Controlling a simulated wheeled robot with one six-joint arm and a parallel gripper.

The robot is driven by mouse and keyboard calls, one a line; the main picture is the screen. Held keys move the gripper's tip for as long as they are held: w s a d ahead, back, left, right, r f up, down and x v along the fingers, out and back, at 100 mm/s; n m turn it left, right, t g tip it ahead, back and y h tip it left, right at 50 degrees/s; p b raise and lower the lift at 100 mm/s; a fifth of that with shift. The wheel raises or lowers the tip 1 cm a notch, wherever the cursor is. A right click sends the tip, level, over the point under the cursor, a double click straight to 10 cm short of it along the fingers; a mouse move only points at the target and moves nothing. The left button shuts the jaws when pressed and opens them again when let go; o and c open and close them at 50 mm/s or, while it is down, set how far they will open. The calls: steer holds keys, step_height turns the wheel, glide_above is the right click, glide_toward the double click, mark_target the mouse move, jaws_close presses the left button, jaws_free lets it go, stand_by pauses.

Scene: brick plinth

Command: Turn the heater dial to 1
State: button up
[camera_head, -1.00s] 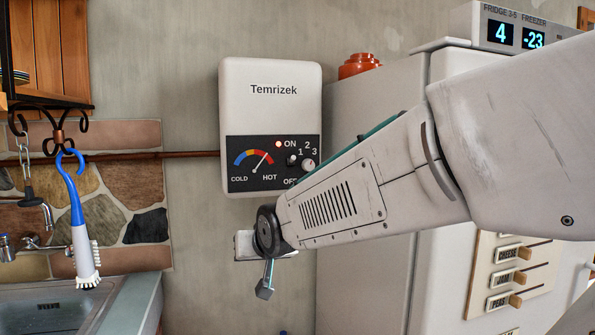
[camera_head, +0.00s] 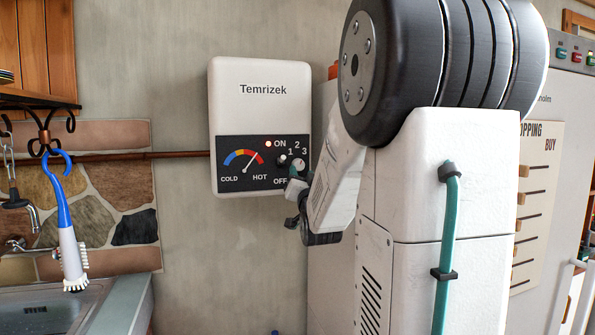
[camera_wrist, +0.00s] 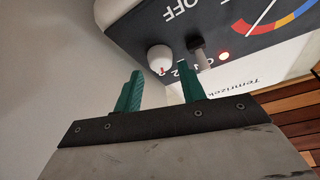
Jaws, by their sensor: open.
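The heater (camera_head: 230,105) is a white wall box marked Temrizek, with a black lower panel. Its white dial (camera_head: 298,163) sits at the panel's right, by the numbers 1, 2 and 3. In the wrist view the dial (camera_wrist: 160,58) shows upside down with a small red mark; I cannot tell which number it points to. My gripper (camera_head: 291,176) is just below the dial. In the wrist view my gripper's teal fingers (camera_wrist: 160,86) are apart, with the dial just beyond the gap between their tips. Nothing is between them.
A small dark switch (camera_wrist: 197,50) stands close beside the dial, near one fingertip. A lit lamp (camera_head: 268,144) is by ON. The gauge needle leans towards HOT. A sink (camera_head: 60,303) and hanging brush (camera_head: 70,240) are at left. The fridge (camera_head: 575,110) is at right.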

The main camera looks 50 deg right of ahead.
mark_target(301, 166)
steer(key=shift+x, duration=1.6)
steer(key=c, duration=0.7)
steer(key=shift+o, duration=0.2)
steer(key=shift+n, duration=0.5)
steer(key=n+t+y, duration=0.1)
steer(key=n, duration=0.1)
steer(key=n+t+y, duration=0.1)
steer(key=n, duration=0.1)
steer(key=shift+s+d, duration=0.1)
steer(key=shift+d, duration=0.05)
steer(key=n+y, duration=0.1)
steer(key=n, duration=0.1)
steer(key=n+t+y, duration=0.1)
steer(key=n, duration=0.2)
steer(key=shift+s+d+n+y, duration=0.1)
steer(key=shift+d+n+y, duration=0.05)
steer(key=shift+n+y, duration=0.15)
steer(key=n+y, duration=0.2)
steer(key=n, duration=0.1)
steer(key=n+y, duration=0.2)
steer(key=n, duration=0.2)
steer(key=shift+d+r, duration=0.1)
steer(key=shift+r, duration=0.05)
steer(key=shift+n, duration=0.4)
